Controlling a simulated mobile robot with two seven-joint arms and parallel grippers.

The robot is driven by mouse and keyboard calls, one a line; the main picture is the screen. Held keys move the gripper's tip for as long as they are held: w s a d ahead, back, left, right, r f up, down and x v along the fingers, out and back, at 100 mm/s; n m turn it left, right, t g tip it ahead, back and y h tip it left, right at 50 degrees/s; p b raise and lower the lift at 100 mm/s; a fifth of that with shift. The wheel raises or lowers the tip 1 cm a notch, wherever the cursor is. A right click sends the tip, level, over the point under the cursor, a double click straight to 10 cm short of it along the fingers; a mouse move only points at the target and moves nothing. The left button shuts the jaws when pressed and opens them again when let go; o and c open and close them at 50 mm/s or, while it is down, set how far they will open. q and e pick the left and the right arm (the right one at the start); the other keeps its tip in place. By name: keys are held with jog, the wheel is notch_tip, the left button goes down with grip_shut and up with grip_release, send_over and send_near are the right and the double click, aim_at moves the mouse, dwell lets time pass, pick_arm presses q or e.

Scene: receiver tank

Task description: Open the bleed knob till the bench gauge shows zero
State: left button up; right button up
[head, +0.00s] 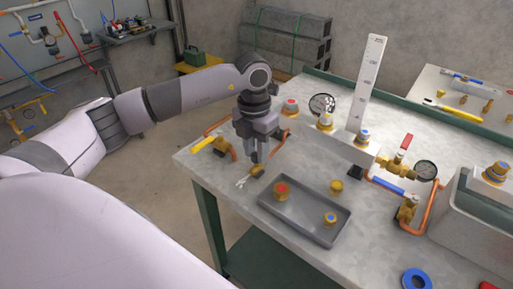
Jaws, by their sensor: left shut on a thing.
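My left gripper (253,155) reaches down at the left part of the bench (330,262). Its fingers are shut on a small brass knob (257,171), probably the bleed knob. A small silver forked piece (241,182) shows just beside the knob; I cannot tell if they are joined. A round gauge (322,104) stands behind the gripper, and another gauge (425,170) is at the right. I cannot tell which is the bench gauge, and both needles are too small to read. My right gripper is not in view.
A grey tray (300,228) with two brass fittings lies right of the gripper. A yellow-handled valve (205,145) with copper pipe is at its left. A grey manifold block (335,148) and tall white scale (367,80) stand behind. A grey bin (470,225) is at the right.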

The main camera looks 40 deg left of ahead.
aim_at(255, 154)
pick_arm(q)
jog(key=n, duration=0.4)
jog(key=shift+r+n, duration=0.1)
jog(key=shift+n, duration=0.2)
jog(key=n+p, duration=0.1)
jog(key=n, duration=0.3)
jog(key=shift+n, duration=0.4)
jog(key=o, duration=1.1)
jog(key=shift+c, duration=0.2)
jog(key=shift+s+a+r+b, duration=0.1)
jog(key=shift+r+b, duration=0.15)
jog(key=shift+r, duration=1.55)
jog(key=shift+s+a+r+b, duration=0.1)
jog(key=shift+r+b, duration=0.1)
jog(key=shift+r, duration=1.55)
